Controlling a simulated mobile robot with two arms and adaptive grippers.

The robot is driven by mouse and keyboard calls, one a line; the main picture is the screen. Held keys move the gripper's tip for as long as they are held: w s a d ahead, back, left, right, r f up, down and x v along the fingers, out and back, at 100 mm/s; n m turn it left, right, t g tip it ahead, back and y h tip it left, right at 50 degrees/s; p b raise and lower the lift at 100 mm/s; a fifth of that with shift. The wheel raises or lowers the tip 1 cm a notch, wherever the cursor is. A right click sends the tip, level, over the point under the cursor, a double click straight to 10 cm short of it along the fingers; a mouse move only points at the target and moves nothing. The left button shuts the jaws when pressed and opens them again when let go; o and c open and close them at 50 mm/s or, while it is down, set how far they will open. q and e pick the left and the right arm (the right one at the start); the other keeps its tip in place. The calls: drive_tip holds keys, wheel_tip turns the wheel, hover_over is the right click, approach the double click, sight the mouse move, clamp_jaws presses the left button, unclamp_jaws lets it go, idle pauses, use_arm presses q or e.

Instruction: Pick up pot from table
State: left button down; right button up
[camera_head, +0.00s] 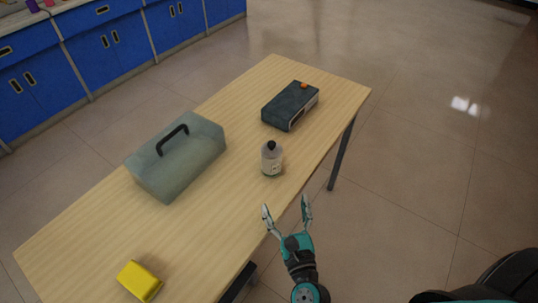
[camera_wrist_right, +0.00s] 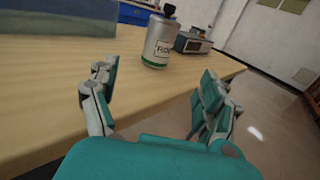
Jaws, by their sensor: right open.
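The pot looks like a small whitish bottle (camera_head: 271,160) with a black cap and a label, standing upright near the table's right edge in the head view. It also shows in the right wrist view (camera_wrist_right: 158,42), with a green band at its base. My right gripper (camera_head: 287,208) is open and empty, just off the table's edge and short of the bottle. In the right wrist view the bottle stands beyond and between the open fingers (camera_wrist_right: 153,88), apart from them. The wooden table (camera_head: 90,233) carries it. My left gripper is not in view.
A yellow block (camera_head: 139,281) lies at the near end. Blue cabinets (camera_head: 100,38) line the far wall.

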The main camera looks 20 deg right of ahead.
sight(274, 166)
drive_tip(key=w, duration=0.3)
drive_tip(key=shift+d+r, duration=0.1)
drive_tip(key=shift+r, duration=0.25)
drive_tip(key=w, duration=0.6)
drive_tip(key=shift+w+d+f+p, duration=0.15)
drive_tip(key=shift+w+d+p, duration=0.15)
drive_tip(key=shift+w+p, duration=0.1)
drive_tip(key=shift+w, duration=0.3)
drive_tip(key=shift+w+d, duration=0.1)
drive_tip(key=shift+w, duration=0.9)
drive_tip(key=w, duration=0.2)
drive_tip(key=shift+w+d, duration=0.1)
drive_tip(key=shift+w, duration=0.7)
drive_tip(key=shift+c, duration=0.8)
drive_tip(key=c, duration=1.4)
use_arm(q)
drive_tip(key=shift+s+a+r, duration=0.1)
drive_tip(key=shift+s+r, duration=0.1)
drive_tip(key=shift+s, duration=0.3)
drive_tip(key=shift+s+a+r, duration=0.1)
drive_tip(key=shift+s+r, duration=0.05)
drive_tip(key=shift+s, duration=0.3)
